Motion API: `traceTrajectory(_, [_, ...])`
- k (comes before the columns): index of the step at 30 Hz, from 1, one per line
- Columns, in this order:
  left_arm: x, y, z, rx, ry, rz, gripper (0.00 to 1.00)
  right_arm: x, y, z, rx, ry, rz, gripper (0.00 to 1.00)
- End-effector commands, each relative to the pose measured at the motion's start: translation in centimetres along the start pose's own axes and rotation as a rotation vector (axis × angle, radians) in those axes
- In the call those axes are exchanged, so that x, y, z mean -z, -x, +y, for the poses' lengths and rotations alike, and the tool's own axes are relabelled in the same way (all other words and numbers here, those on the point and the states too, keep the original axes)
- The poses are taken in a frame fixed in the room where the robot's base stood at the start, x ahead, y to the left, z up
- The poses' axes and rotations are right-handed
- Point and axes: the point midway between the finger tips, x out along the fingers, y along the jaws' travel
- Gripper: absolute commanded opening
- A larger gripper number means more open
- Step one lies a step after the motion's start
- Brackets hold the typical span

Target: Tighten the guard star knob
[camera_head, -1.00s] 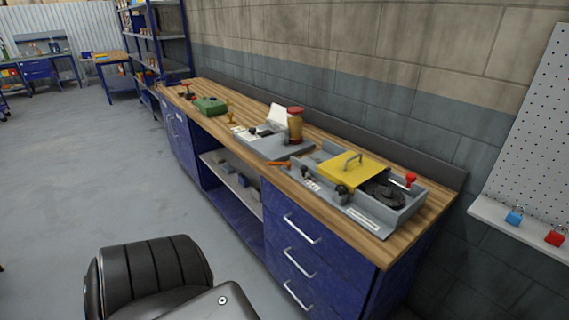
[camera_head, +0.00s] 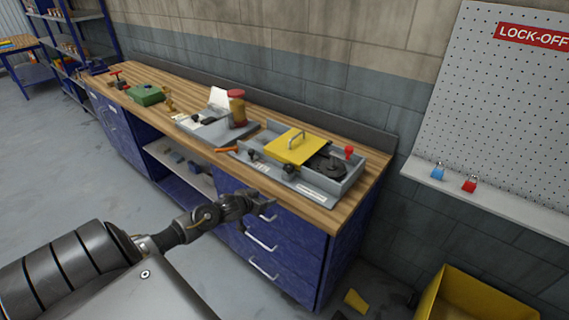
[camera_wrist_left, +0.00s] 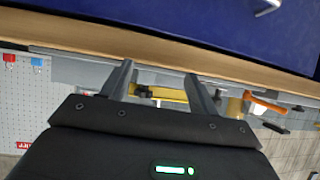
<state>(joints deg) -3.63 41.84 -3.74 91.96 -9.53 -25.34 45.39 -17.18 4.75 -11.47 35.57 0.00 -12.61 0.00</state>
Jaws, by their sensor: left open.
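A grey box-like unit (camera_head: 357,180) with a yellow guard plate (camera_head: 290,150) and handle stands at the bench's near right end. A black knob (camera_head: 289,171) is at its front and a red knob (camera_head: 349,152) at its right; I cannot tell which is the star knob. My left gripper (camera_head: 271,200) is open and empty, in front of the drawers and below the bench top, apart from the unit. In the left wrist view, yellow (camera_wrist_left: 168,94) shows between the open fingers (camera_wrist_left: 160,82), beyond the bench edge.
An orange-handled tool (camera_head: 227,149) lies left of the unit. Farther left are a grey machine with an amber jar (camera_head: 237,108) and a green box (camera_head: 146,94). Drawer handles (camera_head: 262,242) stick out below. Padlocks (camera_head: 470,185) sit on the right ledge; a yellow bin (camera_head: 465,300) stands on the floor.

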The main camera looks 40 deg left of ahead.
Motion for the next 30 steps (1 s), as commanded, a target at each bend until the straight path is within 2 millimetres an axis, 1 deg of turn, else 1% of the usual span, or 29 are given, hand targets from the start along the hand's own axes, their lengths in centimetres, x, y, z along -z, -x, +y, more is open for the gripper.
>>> traceTrajectory(1, [3.6,0.9,0.1,-0.013,-0.003,0.042,0.6,0.1,0.6,0.0,0.0,0.0,0.0,0.36])
traceTrajectory(3, [6.6,1.8,0.4,-0.027,0.001,0.079,0.6,0.1,0.8,0.0,0.0,0.0,0.0,0.36])
traceTrajectory(6, [9.0,2.6,0.7,-0.038,0.004,0.109,0.6,0.1,1.0,0.0,0.0,0.0,0.001,0.36])
traceTrajectory(7, [9.4,2.8,0.8,-0.04,0.005,0.114,0.6,0.1,1.0,0.0,0.0,0.0,0.001,0.36])
traceTrajectory(9, [9.8,2.9,0.8,-0.043,0.006,0.121,0.6,0.1,1.0,-0.1,0.001,-0.001,0.001,0.36])
traceTrajectory(12, [9.9,2.8,0.8,-0.043,0.008,0.122,0.6,0.1,1.0,-0.2,0.002,-0.001,0.001,0.36])
traceTrajectory(16, [10.1,1.9,0.8,-0.042,0.01,0.123,0.6,0.2,1.2,-0.4,0.005,-0.003,0.001,0.36])
traceTrajectory(20, [10.4,-0.2,0.9,-0.041,0.011,0.122,0.6,0.3,1.7,-0.5,0.006,-0.003,0.001,0.36])
traceTrajectory(24, [10.8,-2.9,1.0,-0.04,0.011,0.122,0.6,0.3,2.2,-0.5,0.006,-0.003,0.001,0.36])
traceTrajectory(30, [11.0,-5.9,1.2,-0.041,0.01,0.121,0.6,0.3,2.5,-0.4,0.005,-0.003,0.0,0.36])
